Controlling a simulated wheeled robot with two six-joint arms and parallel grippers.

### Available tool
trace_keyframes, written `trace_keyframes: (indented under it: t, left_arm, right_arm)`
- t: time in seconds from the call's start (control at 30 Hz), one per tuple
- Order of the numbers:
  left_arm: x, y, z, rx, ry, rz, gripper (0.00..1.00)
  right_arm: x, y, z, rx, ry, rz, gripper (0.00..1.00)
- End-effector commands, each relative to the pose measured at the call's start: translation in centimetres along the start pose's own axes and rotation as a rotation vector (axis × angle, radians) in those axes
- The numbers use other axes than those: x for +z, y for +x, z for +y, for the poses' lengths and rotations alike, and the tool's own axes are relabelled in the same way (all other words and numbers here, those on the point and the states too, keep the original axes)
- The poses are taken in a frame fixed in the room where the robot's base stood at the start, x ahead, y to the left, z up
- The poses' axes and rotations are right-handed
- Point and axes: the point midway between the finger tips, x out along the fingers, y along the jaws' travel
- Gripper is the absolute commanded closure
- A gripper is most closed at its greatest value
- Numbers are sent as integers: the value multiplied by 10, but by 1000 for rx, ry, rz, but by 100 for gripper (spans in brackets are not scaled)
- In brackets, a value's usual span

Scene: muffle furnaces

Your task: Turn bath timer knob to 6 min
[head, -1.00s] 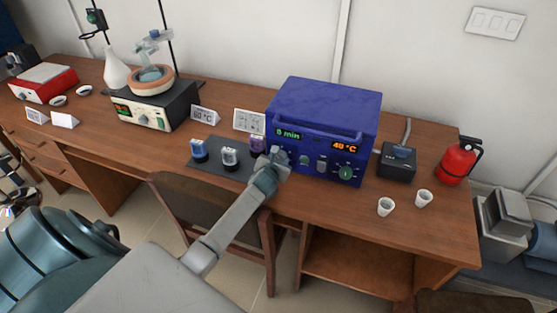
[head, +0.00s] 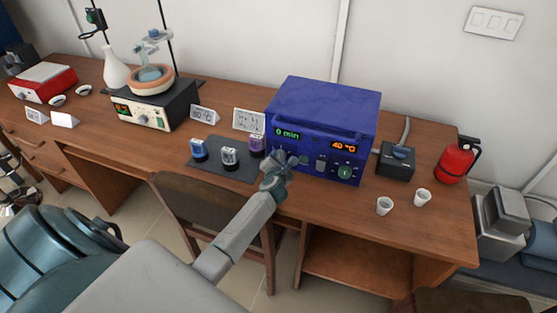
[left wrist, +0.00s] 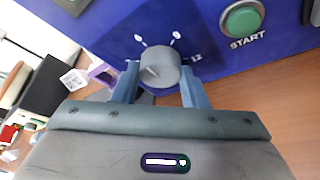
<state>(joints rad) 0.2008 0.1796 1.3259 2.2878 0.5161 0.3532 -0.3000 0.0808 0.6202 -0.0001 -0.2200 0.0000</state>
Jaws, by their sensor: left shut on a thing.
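The blue bath (head: 325,105) stands on the wooden desk. Its green timer display (head: 287,133) seems to read 0 min; the orange display (head: 344,146) reads 40 °C. My left gripper (head: 285,160) is at the left of the bath's front panel and covers the timer knob in the head view. In the left wrist view the round grey timer knob (left wrist: 160,68) is between the two blue fingers (left wrist: 160,80), which are shut on it. Scale marks lie around it, with 12 at its right; the exact pointer direction is hard to tell. My right gripper is not in view.
The green START button (left wrist: 243,19) is right of the knob. A green knob (head: 345,173) is farther right on the panel. Two white cups (head: 385,206) stand at the desk's front right.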

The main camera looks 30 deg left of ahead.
Motion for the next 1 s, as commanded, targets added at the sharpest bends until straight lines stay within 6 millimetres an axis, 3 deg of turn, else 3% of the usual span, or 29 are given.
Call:
trace_keyframes:
  t: [0.37,0.4,0.5,0.8,1.0]
  left_arm:
    - [0,0,-1,1,4,1,84]
    - [0,0,-1,1,4,1,55]
    - [0,0,0,1,4,1,39]
    - [1,0,1,2,4,0,39]
    - [19,-7,18,4,3,-3,39]
  right_arm:
    - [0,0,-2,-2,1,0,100]
    - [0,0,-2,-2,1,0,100]
    - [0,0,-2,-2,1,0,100]
    - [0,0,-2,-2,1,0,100]
    - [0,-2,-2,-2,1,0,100]
